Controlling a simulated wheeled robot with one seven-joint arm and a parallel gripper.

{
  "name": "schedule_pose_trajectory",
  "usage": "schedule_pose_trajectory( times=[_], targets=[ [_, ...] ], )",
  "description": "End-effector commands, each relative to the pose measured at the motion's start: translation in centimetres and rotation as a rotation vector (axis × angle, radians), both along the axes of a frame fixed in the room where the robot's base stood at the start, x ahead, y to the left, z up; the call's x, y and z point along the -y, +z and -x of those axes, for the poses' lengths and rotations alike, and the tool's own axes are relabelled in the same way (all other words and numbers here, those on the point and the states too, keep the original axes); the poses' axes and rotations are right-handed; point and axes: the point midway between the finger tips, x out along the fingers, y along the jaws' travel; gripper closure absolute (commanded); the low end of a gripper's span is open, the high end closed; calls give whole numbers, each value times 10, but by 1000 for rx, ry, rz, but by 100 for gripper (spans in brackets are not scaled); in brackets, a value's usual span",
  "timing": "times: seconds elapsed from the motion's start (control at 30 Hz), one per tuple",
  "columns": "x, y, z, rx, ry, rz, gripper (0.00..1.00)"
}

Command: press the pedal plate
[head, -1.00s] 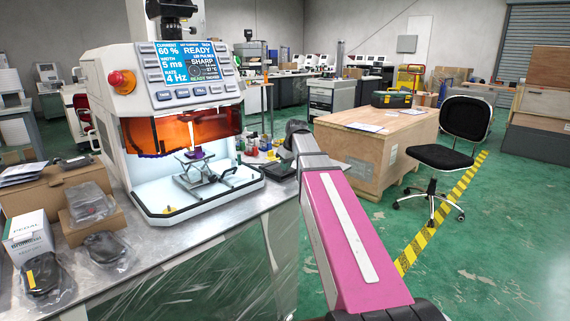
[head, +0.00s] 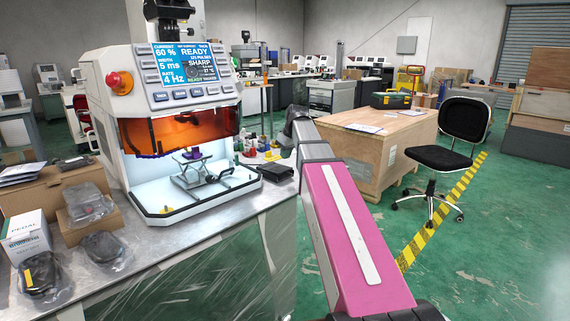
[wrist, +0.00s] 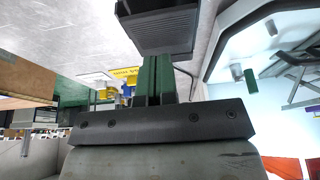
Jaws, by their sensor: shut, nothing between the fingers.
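The pedal is a dark block with a ribbed plate (head: 275,172), lying on the grey bench to the right of the white machine (head: 187,207). In the wrist view the ribbed plate (wrist: 160,30) is at the top centre, straight beyond my fingertips. My gripper (wrist: 155,62) shows there with its green fingers together and nothing between them. The fingertips overlap the near edge of the pedal in the picture; I cannot tell whether they touch it. In the head view my pink arm hides the gripper.
The machine has an orange hood (head: 180,132) and a screen reading READY. Small bottles (head: 250,143) and a yellow item (head: 260,157) stand behind the pedal. Boxes and bagged parts (head: 102,250) fill the bench's left side. A wooden crate (head: 380,165) and a chair (head: 440,158) stand to the right.

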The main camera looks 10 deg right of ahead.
Motion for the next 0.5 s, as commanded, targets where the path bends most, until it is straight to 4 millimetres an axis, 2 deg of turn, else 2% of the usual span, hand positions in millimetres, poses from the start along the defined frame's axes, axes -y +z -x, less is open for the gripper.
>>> schedule_pose_trajectory(
  times=[0.1, 0.3, 0.5],
  targets=[
    [6, 21, 8, 3, -1, 0, 100],
    [12, 48, 18, 2, 0, 0, 100],
    [16, 63, 23, 1, 0, -1, 100]
  ],
)
